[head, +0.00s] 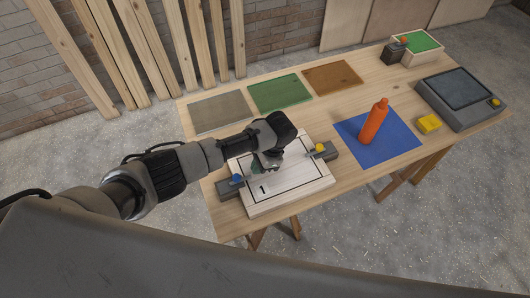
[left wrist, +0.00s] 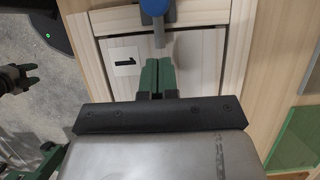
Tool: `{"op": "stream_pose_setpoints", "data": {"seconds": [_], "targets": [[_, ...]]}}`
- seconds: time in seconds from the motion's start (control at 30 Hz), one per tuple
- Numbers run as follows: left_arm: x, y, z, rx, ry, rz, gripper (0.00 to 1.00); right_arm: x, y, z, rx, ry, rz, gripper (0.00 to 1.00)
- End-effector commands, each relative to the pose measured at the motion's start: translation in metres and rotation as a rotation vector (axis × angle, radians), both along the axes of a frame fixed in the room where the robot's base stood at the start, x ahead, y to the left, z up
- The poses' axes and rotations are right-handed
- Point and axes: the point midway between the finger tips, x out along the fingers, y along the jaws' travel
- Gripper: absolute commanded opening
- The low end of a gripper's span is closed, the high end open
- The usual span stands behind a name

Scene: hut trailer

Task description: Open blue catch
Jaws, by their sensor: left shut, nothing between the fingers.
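The blue catch (head: 237,179) sits on a grey block at the left end of a pale wooden box with a "1" on its lid (head: 290,182). In the left wrist view the blue catch (left wrist: 155,7) is at the top edge, with a grey pin below it over the frame. My left gripper (head: 268,163) is over the lid, to the right of the blue catch and apart from it. In the left wrist view its green fingers (left wrist: 157,70) are together and empty, pointing toward the catch.
A yellow catch (head: 320,148) sits at the box's other end. An orange bottle (head: 374,121) stands on a blue mat (head: 402,140) to the right. A yellow block (head: 429,124) and a grey case (head: 462,98) are farther right. Flat coloured panels lie behind.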

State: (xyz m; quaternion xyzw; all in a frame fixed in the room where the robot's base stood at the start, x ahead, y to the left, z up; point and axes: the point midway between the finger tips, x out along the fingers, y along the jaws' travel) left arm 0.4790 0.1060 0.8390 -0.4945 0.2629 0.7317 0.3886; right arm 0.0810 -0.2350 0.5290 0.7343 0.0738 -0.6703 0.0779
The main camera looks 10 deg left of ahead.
Motion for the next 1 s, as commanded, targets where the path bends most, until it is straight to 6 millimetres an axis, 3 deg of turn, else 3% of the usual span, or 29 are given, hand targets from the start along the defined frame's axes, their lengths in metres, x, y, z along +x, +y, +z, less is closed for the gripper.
{"op": "stream_pose_setpoints", "data": {"seconds": [0.03,0.2,0.73,1.0], "targets": [[-0.006,0.010,0.008,0.002,0.001,0.001,0.00,0.000,0.001,0.013,0.001,0.000,0.000,0.50],[-0.016,0.025,0.006,0.000,0.000,0.000,0.00,0.000,0.001,0.021,0.001,-0.001,-0.001,0.50],[-0.021,0.032,0.005,0.000,0.000,0.000,0.00,0.000,0.001,0.025,0.001,-0.001,0.000,0.50],[-0.040,0.059,0.008,0.001,0.004,0.002,0.00,0.000,0.000,0.055,0.001,-0.001,0.000,0.50]]}}
